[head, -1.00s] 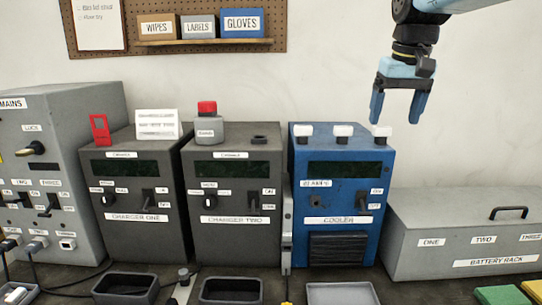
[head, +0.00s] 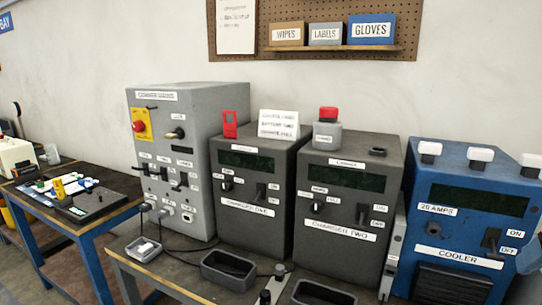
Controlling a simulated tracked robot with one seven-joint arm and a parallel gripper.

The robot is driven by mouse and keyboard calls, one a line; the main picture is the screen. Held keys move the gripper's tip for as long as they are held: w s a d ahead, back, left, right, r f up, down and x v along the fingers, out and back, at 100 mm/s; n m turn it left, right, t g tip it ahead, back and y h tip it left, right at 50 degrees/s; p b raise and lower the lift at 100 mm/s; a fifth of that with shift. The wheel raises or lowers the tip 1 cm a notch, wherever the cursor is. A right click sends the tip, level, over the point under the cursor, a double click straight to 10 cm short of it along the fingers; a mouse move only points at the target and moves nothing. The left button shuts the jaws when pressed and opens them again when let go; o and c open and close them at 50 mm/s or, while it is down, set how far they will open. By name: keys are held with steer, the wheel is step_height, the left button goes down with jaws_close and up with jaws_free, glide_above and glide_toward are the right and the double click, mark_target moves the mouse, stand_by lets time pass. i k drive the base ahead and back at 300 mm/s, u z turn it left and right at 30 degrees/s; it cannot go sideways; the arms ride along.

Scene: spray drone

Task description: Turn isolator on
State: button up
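The grey mains box (head: 205,205) stands upright on the bench, left of centre in the head view. On its front, upper left, a yellow plate carries a red knob (head: 139,126). To the right of it a dark-handled lever (head: 176,133) points out sideways beside a small label. No label I can read says isolator, so I cannot tell which control it is. Below are several small black switches (head: 163,174) and sockets with plugs. The fingers of my gripper do not show. A pale blue shape at the right edge may be part of my arm.
Charger one (head: 255,195), charger two (head: 345,205) and the blue cooler (head: 465,220) stand in a row to the right. Dark trays (head: 229,268) and cables lie in front. A blue-framed table (head: 80,225) stands at the left. Wall above the mains box is clear.

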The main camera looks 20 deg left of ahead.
mark_target(139, 126)
steer(key=u, duration=0.5)
steer(key=k, duration=1.25)
steer(key=u, duration=0.55)
steer(key=i, duration=0.85)
steer(key=u, duration=0.45)
